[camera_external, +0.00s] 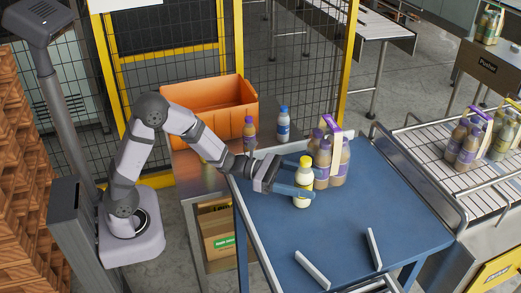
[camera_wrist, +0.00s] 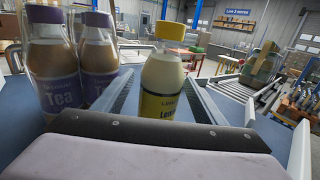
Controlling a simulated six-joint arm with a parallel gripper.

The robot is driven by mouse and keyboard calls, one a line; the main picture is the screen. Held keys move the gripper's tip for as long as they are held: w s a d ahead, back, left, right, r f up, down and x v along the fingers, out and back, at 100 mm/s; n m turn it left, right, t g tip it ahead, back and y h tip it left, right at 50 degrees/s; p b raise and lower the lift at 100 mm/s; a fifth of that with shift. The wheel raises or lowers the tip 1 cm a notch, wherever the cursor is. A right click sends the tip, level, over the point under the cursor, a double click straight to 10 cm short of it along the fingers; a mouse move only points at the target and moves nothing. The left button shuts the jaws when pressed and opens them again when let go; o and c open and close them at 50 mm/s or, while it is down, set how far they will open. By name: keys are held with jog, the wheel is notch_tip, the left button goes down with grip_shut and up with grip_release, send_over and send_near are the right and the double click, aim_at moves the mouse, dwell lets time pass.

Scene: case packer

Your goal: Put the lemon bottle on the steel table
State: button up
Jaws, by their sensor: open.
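The lemon bottle (camera_external: 303,185), pale with a yellow cap and yellow label, stands upright on the blue table. It also shows in the wrist view (camera_wrist: 162,85), between the two fingers. My gripper (camera_external: 299,178) is open, with one blue finger on each side of the bottle; I cannot tell whether either finger touches it. The steel table (camera_external: 194,166) is to the left of the blue table and carries an orange crate. Its surface is partly hidden behind my arm.
A carrier of purple-capped tea bottles (camera_external: 322,172) stands close beside the lemon bottle; these bottles are near my left finger in the wrist view. A blue-capped bottle (camera_external: 283,125) and a purple-capped bottle (camera_external: 249,132) stand near the orange crate (camera_external: 222,108). White guide bars (camera_external: 312,270) lie on the blue table's front.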

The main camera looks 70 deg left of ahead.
jog(key=shift+p+x, duration=0.35)
jog(key=shift+x, duration=0.95)
jog(key=shift+r, duration=0.15)
jog(key=c, duration=1.5)
jog(key=shift+r, duration=0.1)
notch_tip(320, 180, up, 7)
jog(key=b, duration=0.2)
jog(key=b+v, duration=0.6)
jog(key=v, duration=1.2)
jog(key=shift+s, duration=0.15)
